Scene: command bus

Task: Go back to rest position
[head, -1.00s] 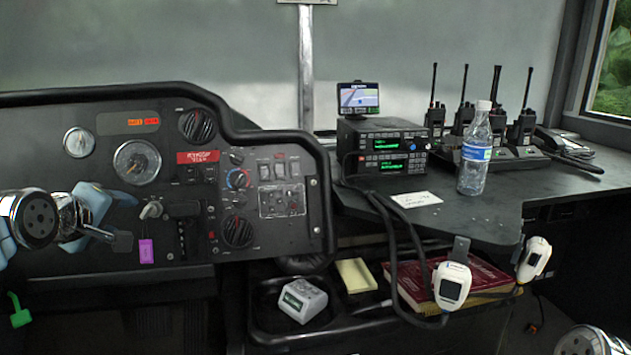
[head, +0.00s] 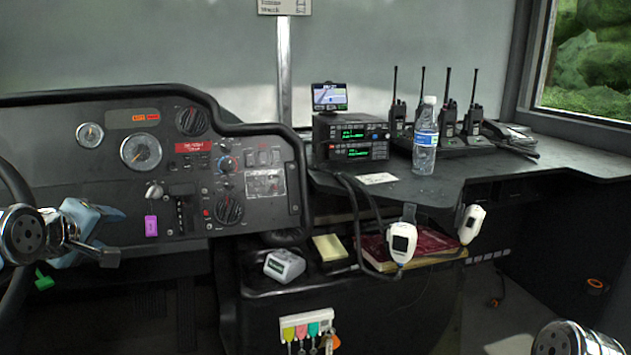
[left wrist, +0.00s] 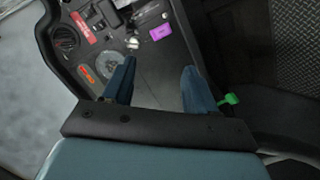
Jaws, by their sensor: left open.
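My left gripper (head: 112,234) is at the left of the head view, in front of the dashboard (head: 240,112). In the left wrist view, the left gripper's (left wrist: 156,84) two blue fingers stand wide apart with nothing between them. Past them are the gauge, the switches and the purple tag (left wrist: 160,33) of the dashboard. The fingers look clear of the panel, but the exact gap is hard to tell. A silver part of my right arm (head: 576,340) shows at the bottom right of the head view; the right gripper itself is outside the picture.
The right-hand desk holds a water bottle (head: 425,138), a radio unit (head: 350,140) and several walkie-talkies (head: 473,118). Two white handsets (head: 403,243) hang at its front edge. A key rack (head: 306,326) is below the tray. Part of a steering wheel (head: 14,190) is at far left.

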